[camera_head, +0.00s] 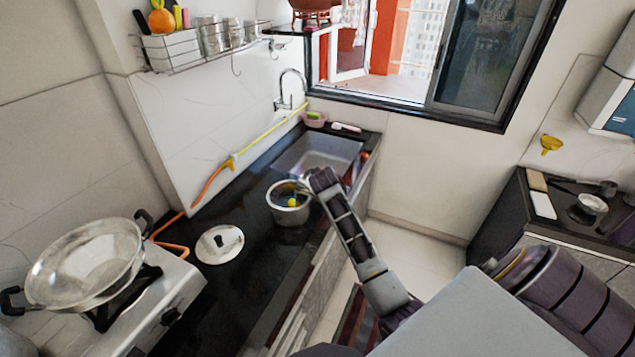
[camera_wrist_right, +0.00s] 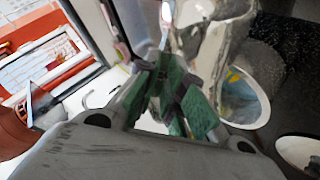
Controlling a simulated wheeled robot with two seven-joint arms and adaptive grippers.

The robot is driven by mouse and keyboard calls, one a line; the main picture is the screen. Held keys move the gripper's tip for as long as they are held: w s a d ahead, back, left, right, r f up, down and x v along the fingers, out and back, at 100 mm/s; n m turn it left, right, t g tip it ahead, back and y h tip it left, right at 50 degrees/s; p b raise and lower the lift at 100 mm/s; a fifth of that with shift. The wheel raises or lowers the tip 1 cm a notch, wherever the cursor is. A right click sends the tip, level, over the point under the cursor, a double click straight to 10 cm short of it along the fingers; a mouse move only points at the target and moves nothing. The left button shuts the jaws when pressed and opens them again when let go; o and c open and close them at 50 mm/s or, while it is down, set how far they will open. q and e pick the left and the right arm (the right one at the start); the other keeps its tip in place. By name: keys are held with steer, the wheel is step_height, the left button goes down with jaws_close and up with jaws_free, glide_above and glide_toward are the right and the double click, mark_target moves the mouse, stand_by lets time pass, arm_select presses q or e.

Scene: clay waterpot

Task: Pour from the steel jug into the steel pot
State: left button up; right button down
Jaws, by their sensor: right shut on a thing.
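The steel pot (camera_head: 288,215) stands upright on the dark counter, left of the sink, with something yellow and dark inside it. It also shows in the right wrist view (camera_wrist_right: 258,106). My right gripper (camera_head: 318,180) is at the pot's upper right rim in the head view. In the right wrist view its green fingers (camera_wrist_right: 175,88) are shut on a shiny steel thing, which looks like the steel jug (camera_wrist_right: 205,38). The jug is mostly hidden by the gripper in the head view, and I cannot tell its tilt. My left gripper is not in view.
A white lid (camera_head: 220,244) lies on the counter left of the pot. A large steel wok (camera_head: 90,265) sits on the stove. The sink (camera_head: 318,153) is behind the pot, and a yellow-orange hose (camera_head: 250,147) runs along the wall.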

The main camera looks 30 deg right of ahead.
steer(key=shift+w+a+r, duration=0.15)
steer(key=shift+w+r, duration=0.05)
steer(key=shift+r, duration=0.1)
stand_by(0.4)
steer(key=shift+w+a+r+n+g+h, duration=0.2)
steer(key=shift+w+r+n+g+h, duration=0.05)
steer(key=shift+r+n+g+h, duration=0.05)
steer(key=shift+w+a+r, duration=0.3)
steer(key=shift+r, duration=0.1)
stand_by(1.0)
steer(key=shift+w+a+r+n+g, duration=0.2)
steer(key=shift+n+g, duration=0.1)
steer(key=shift+g, duration=0.1)
steer(key=shift+w+a+r+h, duration=0.1)
steer(key=shift+h, duration=0.2)
stand_by(0.6)
steer(key=shift+s+d+r+t, duration=0.4)
steer(key=shift+s+d+r, duration=0.3)
steer(key=shift+r, duration=0.1)
steer(key=shift+f+y, duration=0.1)
steer(key=shift+y, duration=0.3)
